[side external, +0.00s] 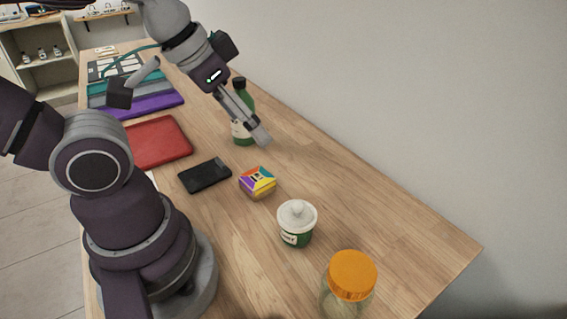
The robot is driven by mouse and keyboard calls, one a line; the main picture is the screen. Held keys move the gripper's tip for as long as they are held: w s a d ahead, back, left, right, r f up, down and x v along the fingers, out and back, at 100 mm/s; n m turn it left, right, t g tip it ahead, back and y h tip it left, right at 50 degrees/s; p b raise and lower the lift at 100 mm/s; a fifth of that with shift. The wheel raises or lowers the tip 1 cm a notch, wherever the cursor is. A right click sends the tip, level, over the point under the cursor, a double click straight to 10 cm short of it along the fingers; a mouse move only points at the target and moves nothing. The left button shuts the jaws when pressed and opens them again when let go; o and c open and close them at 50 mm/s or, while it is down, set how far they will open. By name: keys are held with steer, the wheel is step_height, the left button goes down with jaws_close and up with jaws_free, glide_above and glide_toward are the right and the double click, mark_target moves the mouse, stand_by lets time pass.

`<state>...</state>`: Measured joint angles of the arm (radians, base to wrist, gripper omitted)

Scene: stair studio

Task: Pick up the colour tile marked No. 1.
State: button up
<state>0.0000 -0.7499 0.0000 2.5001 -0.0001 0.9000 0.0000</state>
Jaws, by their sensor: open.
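A small square block with a multicoloured top (257,182) sits on the wooden table near the middle of the side external view. Its top has purple, orange, yellow and other wedges around a small central mark, too small to read; it is the only thing here resembling a colour tile. My gripper (261,137) is open and empty, pointing down and to the right. Its fingertips are above and behind the block in the picture, apart from it, and in front of a green bottle (244,103).
A black flat device (205,176) lies just left of the block. A red pad (159,141) and a purple one (140,105) lie farther back. The table's right side is clear.

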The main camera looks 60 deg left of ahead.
steer(key=shift+o, duration=1.2)
steer(key=n+g, duration=0.5)
steer(key=n, duration=1.4)
glide_above(257, 177)
steer(key=d, duration=0.1)
step_height(257, 177, down, 10)
steer(key=shift+g, duration=0.3)
steer(key=f, duration=0.7)
steer(key=a+f, duration=0.1)
steer(key=f, duration=0.3)
steer(key=c, duration=1.3)
steer(key=shift+o, duration=0.2)
steer(key=shift+r, duration=0.1)
